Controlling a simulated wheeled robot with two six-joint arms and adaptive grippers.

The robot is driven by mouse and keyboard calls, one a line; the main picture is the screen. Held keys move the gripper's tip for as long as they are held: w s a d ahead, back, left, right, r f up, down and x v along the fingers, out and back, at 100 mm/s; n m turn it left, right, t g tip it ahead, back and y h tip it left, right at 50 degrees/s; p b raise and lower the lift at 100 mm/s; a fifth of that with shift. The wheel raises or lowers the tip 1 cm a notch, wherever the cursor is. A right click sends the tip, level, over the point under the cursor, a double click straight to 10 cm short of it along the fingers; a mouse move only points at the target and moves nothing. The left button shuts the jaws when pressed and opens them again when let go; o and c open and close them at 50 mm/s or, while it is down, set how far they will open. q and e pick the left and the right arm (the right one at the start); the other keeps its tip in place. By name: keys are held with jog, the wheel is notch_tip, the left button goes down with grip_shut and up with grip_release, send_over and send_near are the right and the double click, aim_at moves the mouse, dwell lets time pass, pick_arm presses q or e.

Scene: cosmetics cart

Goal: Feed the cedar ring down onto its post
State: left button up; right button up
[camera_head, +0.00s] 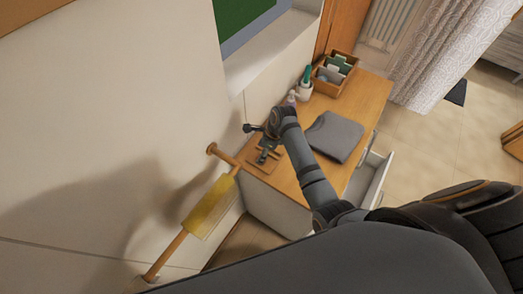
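My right arm reaches in from the lower right over the wooden cabinet top. Its dark gripper (265,153) points down at the cabinet's left end, close to the wall. Just below it is a small brown wooden piece (255,168), partly covered by the gripper. I cannot make out whether it is the base of the post. The cedar ring and the post cannot be told apart here. The fingers are too small and dark to show whether they are open or shut, or hold anything. My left gripper is not in view.
A folded grey cloth (336,137) lies right of the arm on the cabinet top (366,98). A wooden box (334,72) with green and white items and a teal-topped bottle (305,84) stand at the back. A drawer (371,181) is open. A yellow towel (211,207) hangs on a wall bar.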

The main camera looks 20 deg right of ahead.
jog(key=shift+r, duration=0.1)
jog(key=v, duration=1.1)
jog(key=shift+d+r, duration=0.2)
jog(key=shift+r, duration=0.15)
jog(key=shift+s, duration=0.1)
